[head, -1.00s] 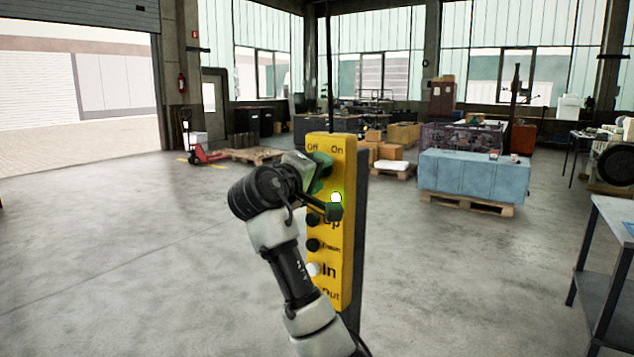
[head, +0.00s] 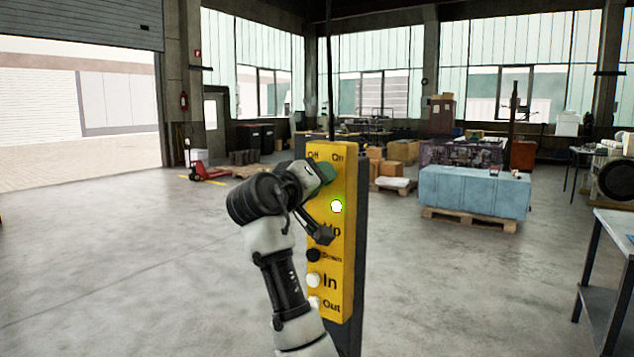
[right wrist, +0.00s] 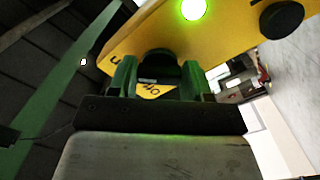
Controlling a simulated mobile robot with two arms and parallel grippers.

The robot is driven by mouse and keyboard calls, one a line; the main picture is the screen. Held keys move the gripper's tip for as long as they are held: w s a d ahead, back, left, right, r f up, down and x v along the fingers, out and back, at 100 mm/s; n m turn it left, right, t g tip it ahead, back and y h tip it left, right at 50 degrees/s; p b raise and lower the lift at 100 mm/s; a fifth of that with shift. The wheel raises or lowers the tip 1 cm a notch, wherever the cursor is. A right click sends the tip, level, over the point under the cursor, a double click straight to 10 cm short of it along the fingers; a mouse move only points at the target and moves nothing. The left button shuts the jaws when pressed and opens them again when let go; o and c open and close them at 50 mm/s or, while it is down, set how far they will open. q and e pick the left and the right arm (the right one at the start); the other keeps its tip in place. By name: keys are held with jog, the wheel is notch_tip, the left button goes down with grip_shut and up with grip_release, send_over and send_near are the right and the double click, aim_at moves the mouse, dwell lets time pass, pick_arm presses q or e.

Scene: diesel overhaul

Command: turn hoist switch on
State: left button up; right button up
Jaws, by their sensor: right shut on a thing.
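The yellow hoist control box (head: 345,270) hangs upright in the head view, with "Off" and "On" at its top and buttons marked Up, Down, In and Out below. A round lamp (head: 336,206) on it glows green-white; it also shows in the right wrist view (right wrist: 193,9). My right gripper (head: 322,172) is at the top of the box, just under the Off and On labels. In the right wrist view its two green fingers stand on either side of the black switch knob (right wrist: 158,68) and are shut on it. The gripper mostly hides the knob in the head view. My left gripper is not in view.
A grey metal table (head: 610,220) stands at the right edge. A blue crate (head: 470,192) on a pallet is behind the box to the right. A red pallet jack (head: 205,172) stands far left. The floor around the box is clear.

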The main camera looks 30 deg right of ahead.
jog(key=shift+f, duration=0.15)
jog(key=o, duration=0.9)
jog(key=b+v, duration=0.2)
jog(key=v, duration=0.9)
jog(key=shift+w+d, duration=0.1)
